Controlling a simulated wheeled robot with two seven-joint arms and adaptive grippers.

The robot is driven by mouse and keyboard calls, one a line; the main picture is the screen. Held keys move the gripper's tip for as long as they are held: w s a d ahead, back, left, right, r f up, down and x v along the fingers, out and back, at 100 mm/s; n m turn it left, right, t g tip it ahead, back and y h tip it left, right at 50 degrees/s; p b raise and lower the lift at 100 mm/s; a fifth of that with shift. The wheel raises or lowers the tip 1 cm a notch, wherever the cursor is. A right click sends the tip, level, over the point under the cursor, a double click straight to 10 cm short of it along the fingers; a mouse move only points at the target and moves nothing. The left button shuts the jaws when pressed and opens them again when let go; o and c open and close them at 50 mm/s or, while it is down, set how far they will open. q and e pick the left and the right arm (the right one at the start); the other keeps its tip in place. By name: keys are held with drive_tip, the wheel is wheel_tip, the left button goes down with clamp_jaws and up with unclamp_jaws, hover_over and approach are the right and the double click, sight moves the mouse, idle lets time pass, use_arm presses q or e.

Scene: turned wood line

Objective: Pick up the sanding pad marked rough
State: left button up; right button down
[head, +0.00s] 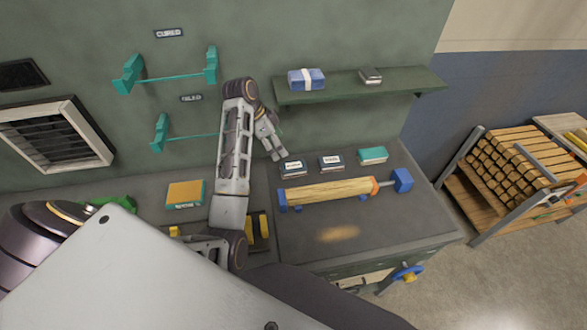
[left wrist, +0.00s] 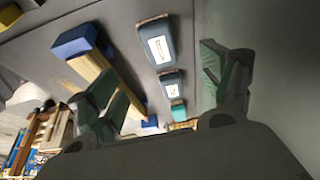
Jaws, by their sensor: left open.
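Two dark sanding pads with white labels lie on the bench under the shelf: a left one (head: 292,168) and a middle one (head: 331,162). A teal block (head: 373,155) with a pale label lies to their right. The lettering is too small to tell which is marked rough. My left gripper (head: 273,145) is open and empty, pointing down just behind and left of the left pad. In the left wrist view the left pad (left wrist: 157,44), middle pad (left wrist: 171,84) and teal block (left wrist: 177,111) show in a row between the open fingers (left wrist: 158,75). My right gripper is out of view.
A wooden cylinder (head: 328,190) lies in a blue holder in front of the pads. A green shelf (head: 360,92) with a blue packet (head: 306,80) and a grey block (head: 370,76) is above. An orange-topped block (head: 185,194) lies left. Bare bench is at front right.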

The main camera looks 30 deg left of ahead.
sight(293, 165)
use_arm(q)
drive_tip(key=shift+f, duration=0.1)
drive_tip(key=shift+p+x, duration=0.35)
drive_tip(key=shift+x, duration=3.9)
drive_tip(key=shift+w, duration=0.1)
drive_tip(key=shift+w+d+f+p, duration=0.15)
drive_tip(key=shift+d+f+p, duration=0.1)
drive_tip(key=shift+f, duration=0.15)
drive_tip(key=shift+w+d+f+p, duration=0.15)
drive_tip(key=shift+d+f, duration=0.15)
drive_tip(key=shift+f, duration=0.1)
drive_tip(key=shift+x, duration=0.85)
drive_tip(key=shift+w+d+f+p, duration=0.1)
drive_tip(key=shift+f+p, duration=0.05)
drive_tip(key=shift+f, duration=0.15)
drive_tip(key=shift+w+d+f+p, duration=0.1)
drive_tip(key=shift+d+f+p, duration=0.05)
drive_tip(key=shift+f, duration=0.2)
drive_tip(key=shift+f, duration=0.1)
